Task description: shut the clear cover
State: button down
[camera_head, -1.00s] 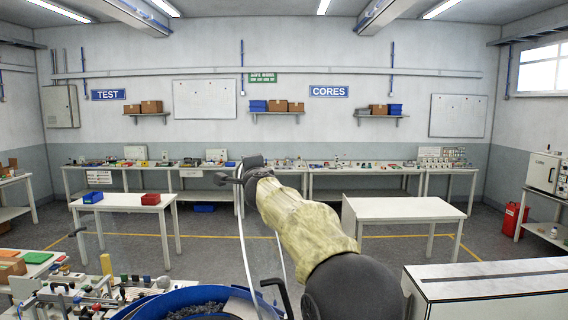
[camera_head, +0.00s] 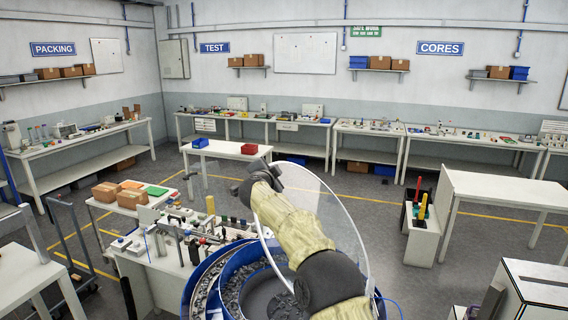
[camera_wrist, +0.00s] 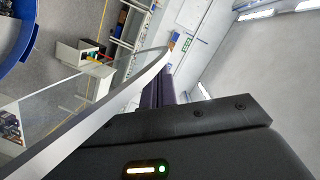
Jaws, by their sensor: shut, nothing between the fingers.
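The clear cover (camera_head: 337,222) is a round transparent sheet with a pale rim. It stands raised and tilted over the blue bowl (camera_head: 190,292) in the head view, partly behind my arm. The bowl holds many small dark parts. My gripper (camera_head: 240,187) is at the upper left edge of the cover, high above the bowl; its fingers are small and dark there. In the wrist view my gripper (camera_wrist: 160,92) is shut and empty, and the cover's rim (camera_wrist: 105,115) crosses close beside it. I cannot tell whether they touch.
A bench with fixtures (camera_head: 165,225) stands directly left of the bowl. A white table (camera_head: 510,190) stands to the right, with a small cabinet (camera_head: 422,240) of coloured handles before it. A cart (camera_head: 75,250) is at the far left. Open floor (camera_head: 350,195) lies behind the cover.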

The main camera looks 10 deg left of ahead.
jog(key=shift+w+a+f, duration=0.2)
jog(key=shift+a+f, duration=0.45)
jog(key=shift+a, duration=0.2)
jog(key=shift+w+d+r, duration=0.1)
jog(key=shift+d+r, duration=0.2)
jog(key=shift+d, duration=0.05)
jog(key=r, duration=0.3)
jog(key=shift+s+d, duration=0.4)
jog(key=s+b, duration=0.2)
jog(key=s, duration=0.1)
jog(key=s+r+b, duration=0.1)
jog(key=s+b, duration=0.1)
jog(key=s, duration=0.1)
jog(key=s+b, duration=0.2)
jog(key=s, duration=0.1)
jog(key=shift+r+b, duration=0.4)
jog(key=shift+s+r, duration=0.2)
jog(key=shift+a, duration=0.1)
